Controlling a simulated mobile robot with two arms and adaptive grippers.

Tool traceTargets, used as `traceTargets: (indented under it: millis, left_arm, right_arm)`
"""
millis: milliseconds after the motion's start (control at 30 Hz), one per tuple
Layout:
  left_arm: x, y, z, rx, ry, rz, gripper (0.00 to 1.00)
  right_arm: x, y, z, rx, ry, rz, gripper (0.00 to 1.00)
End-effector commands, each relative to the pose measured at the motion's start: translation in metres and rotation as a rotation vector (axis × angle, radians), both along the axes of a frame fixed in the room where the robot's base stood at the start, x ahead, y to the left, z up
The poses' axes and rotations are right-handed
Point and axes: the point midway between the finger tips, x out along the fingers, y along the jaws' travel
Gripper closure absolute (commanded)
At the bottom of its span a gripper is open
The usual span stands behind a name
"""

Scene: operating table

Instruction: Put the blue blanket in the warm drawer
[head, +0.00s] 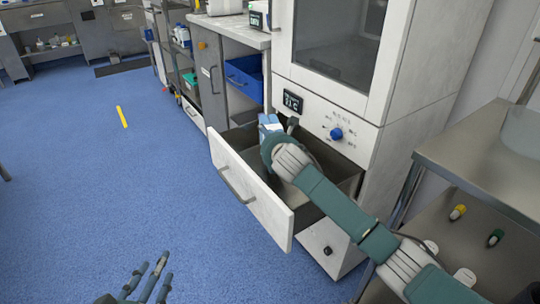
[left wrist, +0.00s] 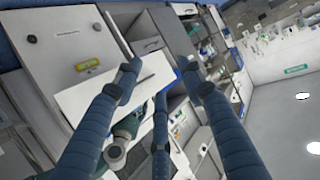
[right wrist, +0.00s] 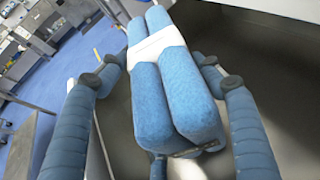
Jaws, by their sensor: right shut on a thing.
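The blue blanket (right wrist: 165,95) is a folded roll with a white band around it. It also shows in small part in the head view (head: 268,120). My right gripper (right wrist: 158,68) is shut on it, with fingers on both sides. It holds the blanket over the warm drawer (head: 250,197), which is pulled open below the warming cabinet. The grey drawer interior shows beneath the blanket in the right wrist view; I cannot tell whether they touch. My left gripper (head: 150,272) is open and empty, low over the floor, away from the drawer. My right arm hides part of the drawer.
The cabinet (head: 345,115) has a temperature display (head: 293,101) and a blue knob (head: 336,134). A blue bin (head: 244,77) sits on a shelf behind the drawer. A metal trolley (head: 480,135) stands at the right.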

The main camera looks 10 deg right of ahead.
Motion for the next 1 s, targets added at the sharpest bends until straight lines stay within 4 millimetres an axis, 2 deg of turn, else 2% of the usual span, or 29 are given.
traceTargets:
  millis: [267,600,733,1000]
  left_arm:
    - [0.010,-0.006,0.023,-0.026,-0.106,-0.006,0.60]
    - [0.022,-0.017,0.083,-0.092,-0.367,-0.024,0.60]
    - [0.022,-0.018,0.091,-0.099,-0.397,-0.025,0.60]
    - [0.022,-0.018,0.091,-0.098,-0.394,-0.025,0.60]
  right_arm:
    - [0.000,0.001,-0.012,0.001,-0.002,0.002,0.71]
    - [0.000,0.000,-0.040,0.000,-0.002,0.001,0.71]
    - [0.000,0.000,-0.042,-0.001,-0.003,0.001,0.71]
    - [0.000,0.001,-0.042,-0.001,-0.003,0.001,0.71]
